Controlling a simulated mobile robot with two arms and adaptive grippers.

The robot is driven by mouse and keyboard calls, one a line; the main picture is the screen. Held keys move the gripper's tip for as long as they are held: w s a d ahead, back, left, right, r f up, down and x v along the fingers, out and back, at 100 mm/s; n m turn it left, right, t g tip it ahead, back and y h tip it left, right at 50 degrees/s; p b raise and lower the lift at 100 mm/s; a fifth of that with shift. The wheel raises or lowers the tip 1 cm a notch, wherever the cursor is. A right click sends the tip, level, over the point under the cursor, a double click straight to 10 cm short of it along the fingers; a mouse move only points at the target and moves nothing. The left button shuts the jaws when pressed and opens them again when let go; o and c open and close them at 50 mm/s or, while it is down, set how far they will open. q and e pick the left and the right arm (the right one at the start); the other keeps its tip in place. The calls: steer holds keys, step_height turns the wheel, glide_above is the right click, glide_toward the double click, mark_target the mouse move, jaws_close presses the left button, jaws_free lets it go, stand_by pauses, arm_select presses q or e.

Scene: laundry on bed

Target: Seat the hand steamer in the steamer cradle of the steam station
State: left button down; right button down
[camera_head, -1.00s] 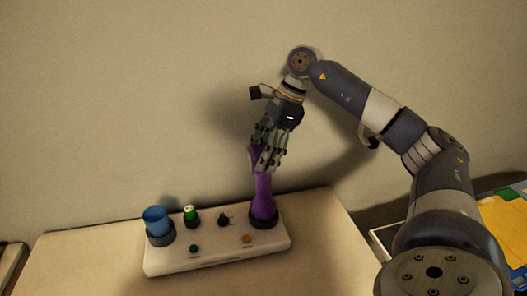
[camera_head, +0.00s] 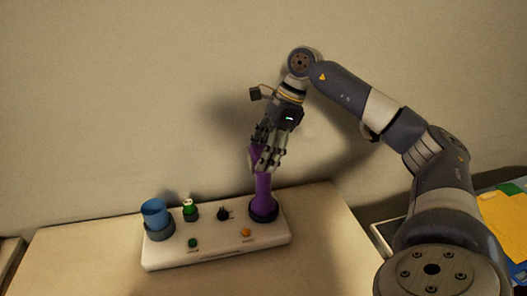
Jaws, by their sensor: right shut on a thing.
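The purple hand steamer (camera_head: 263,190) stands nearly upright, its lower end inside the dark ring of the steamer cradle (camera_head: 263,215) at the right end of the white steam station (camera_head: 215,250). Whether it sits fully at the bottom of the ring is hidden. My right gripper (camera_head: 265,160) comes from above and is shut on the upper part of the steamer; its fingers cover the top. My left gripper is not in view.
On the station are a blue cup-like tank (camera_head: 154,213) in a dark ring, a green-and-white bottle (camera_head: 190,208), a black knob (camera_head: 223,213), and green and orange buttons. The table (camera_head: 320,250) is clear around it. The wall is close behind.

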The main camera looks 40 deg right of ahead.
steer(key=shift+f, duration=0.1)
steer(key=shift+c, duration=1.8)
jaws_free()
steer(key=v, duration=1.2)
